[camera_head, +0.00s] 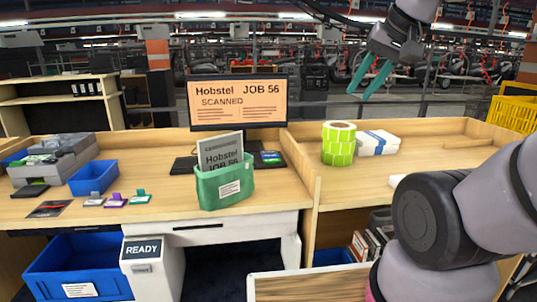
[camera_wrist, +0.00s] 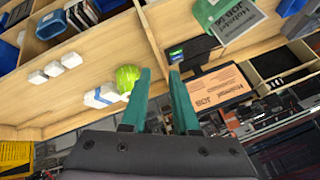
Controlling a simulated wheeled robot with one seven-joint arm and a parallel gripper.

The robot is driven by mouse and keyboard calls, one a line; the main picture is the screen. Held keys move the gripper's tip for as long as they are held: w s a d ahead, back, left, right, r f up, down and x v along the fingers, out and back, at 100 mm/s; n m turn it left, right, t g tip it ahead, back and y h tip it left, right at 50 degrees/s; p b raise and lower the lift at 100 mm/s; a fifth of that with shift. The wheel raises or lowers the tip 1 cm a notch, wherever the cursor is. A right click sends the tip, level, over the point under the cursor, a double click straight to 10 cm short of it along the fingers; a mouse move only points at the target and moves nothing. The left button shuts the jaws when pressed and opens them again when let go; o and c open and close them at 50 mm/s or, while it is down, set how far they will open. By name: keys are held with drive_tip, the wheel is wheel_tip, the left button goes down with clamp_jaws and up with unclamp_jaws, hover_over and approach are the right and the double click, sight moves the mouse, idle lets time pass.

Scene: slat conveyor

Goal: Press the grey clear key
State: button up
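No key can be read as the grey clear key. A small dark device with green and blue patches (camera_head: 271,158) lies by the monitor; it also shows in the wrist view (camera_wrist: 176,56), its keys too small to tell apart. A white unit (camera_head: 153,275) at the lower left has a READY display (camera_head: 142,249) and a small grey patch (camera_head: 141,269) below it, its lettering unreadable. My gripper (camera_head: 371,80) is raised at the upper right, above and apart from the desk. Its teal fingers are apart and empty, as the wrist view also shows (camera_wrist: 160,98).
The monitor (camera_head: 238,102) reads "Hobstel JOB 56 SCANNED". A green bin (camera_head: 224,188) holds a grey Hobstel card (camera_head: 220,152). A green roll (camera_head: 338,144) and white packs (camera_head: 378,143) stand right of a wooden divider. Blue bins (camera_head: 93,178) are at left.

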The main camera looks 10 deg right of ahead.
clamp_jaws()
idle(1.5)
